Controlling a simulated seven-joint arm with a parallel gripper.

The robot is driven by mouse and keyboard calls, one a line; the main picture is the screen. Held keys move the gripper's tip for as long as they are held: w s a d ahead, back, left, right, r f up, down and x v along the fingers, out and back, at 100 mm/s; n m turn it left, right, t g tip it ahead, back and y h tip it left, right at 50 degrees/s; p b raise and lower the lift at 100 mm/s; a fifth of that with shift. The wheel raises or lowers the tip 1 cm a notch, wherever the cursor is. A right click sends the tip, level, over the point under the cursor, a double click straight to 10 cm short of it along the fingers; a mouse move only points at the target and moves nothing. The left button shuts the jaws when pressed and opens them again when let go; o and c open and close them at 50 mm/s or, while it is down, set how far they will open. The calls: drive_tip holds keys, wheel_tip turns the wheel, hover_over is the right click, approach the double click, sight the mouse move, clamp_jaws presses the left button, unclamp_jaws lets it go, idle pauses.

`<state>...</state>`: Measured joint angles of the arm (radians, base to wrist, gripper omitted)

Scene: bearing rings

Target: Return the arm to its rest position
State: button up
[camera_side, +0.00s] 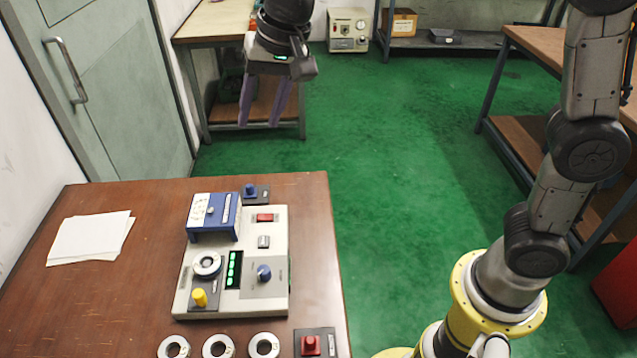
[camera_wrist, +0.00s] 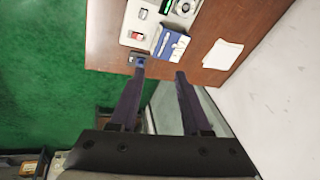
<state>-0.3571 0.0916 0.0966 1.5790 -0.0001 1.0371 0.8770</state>
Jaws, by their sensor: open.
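My gripper (camera_side: 264,100) is raised high above and behind the far edge of the brown table (camera_side: 110,200) in the side view. Its two purple fingers point down, apart, with nothing between them. In the wrist view my gripper (camera_wrist: 160,78) is also open and empty. A white device (camera_side: 215,303) stands on the table with a blue cover (camera_side: 213,216) at its back left. A bearing ring (camera_side: 207,264) sits on the device beside a yellow knob (camera_side: 199,298). Three more rings (camera_side: 218,347) lie in a row at the front.
A red button box (camera_side: 311,345) stands at the table's front right, and a blue button box (camera_side: 251,192) behind the device. Paper sheets (camera_side: 90,237) lie at the left. Benches (camera_side: 215,22) stand beyond. The green floor (camera_side: 390,140) is open between them.

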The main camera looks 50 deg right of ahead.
drive_tip(key=s+d+r+t, duration=0.2)
drive_tip(key=s+d+r, duration=0.2)
drive_tip(key=s+d, duration=1)
drive_tip(key=s+d+f+n+h, duration=0.1)
drive_tip(key=s+f+n, duration=0.5)
drive_tip(key=s+f, duration=0.3)
drive_tip(key=shift+s+d, duration=0.25)
drive_tip(key=shift+s, duration=0.8)
